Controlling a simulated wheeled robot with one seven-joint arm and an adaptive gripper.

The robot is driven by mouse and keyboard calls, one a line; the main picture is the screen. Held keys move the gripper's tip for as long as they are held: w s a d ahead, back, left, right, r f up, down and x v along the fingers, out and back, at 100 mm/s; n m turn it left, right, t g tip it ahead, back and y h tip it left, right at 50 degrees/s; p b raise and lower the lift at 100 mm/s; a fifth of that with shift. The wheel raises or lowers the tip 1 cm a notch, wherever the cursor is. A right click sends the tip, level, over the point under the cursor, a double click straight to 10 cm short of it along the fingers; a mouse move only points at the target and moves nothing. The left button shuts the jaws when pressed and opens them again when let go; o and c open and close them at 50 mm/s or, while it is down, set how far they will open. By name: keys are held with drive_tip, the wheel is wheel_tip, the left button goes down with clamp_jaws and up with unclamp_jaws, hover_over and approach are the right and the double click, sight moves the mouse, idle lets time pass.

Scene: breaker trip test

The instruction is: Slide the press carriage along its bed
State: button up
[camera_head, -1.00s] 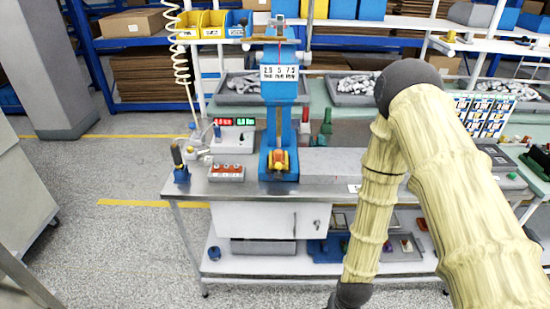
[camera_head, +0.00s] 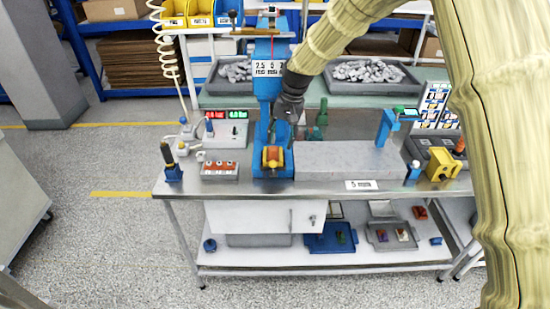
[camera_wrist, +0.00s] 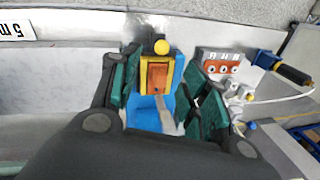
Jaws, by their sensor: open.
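The blue press (camera_head: 265,84) stands on the metal-topped bench. Its yellow and orange carriage (camera_head: 272,157) sits on the blue bed at the foot of the press. In the wrist view the carriage (camera_wrist: 157,74), with a yellow knob, appears between the two green finger pads. My gripper (camera_head: 286,138) is open and points down just behind the carriage, close to the press column. It also shows in the wrist view (camera_wrist: 157,78), with a finger on each side of the carriage. I cannot tell whether the pads touch it. My gripper hides part of the press column.
A grey block (camera_head: 345,160) lies right of the press. A red-buttoned box (camera_head: 219,171), a display unit (camera_head: 226,131) and a dark-handled tool (camera_head: 168,160) stand to the left. A blue stand (camera_head: 386,127) and yellow bracket (camera_head: 443,166) are on the right.

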drive_tip(key=f+p, duration=0.1)
drive_tip(key=f, duration=0.2)
drive_tip(key=a+f+p, duration=0.1)
drive_tip(key=f, duration=0.3)
drive_tip(key=a+f+p, duration=0.1)
drive_tip(key=f+p, duration=0.1)
drive_tip(key=f, duration=0.1)
drive_tip(key=shift+w+a+f, duration=0.15)
drive_tip(key=shift+f, duration=0.1)
clamp_jaws()
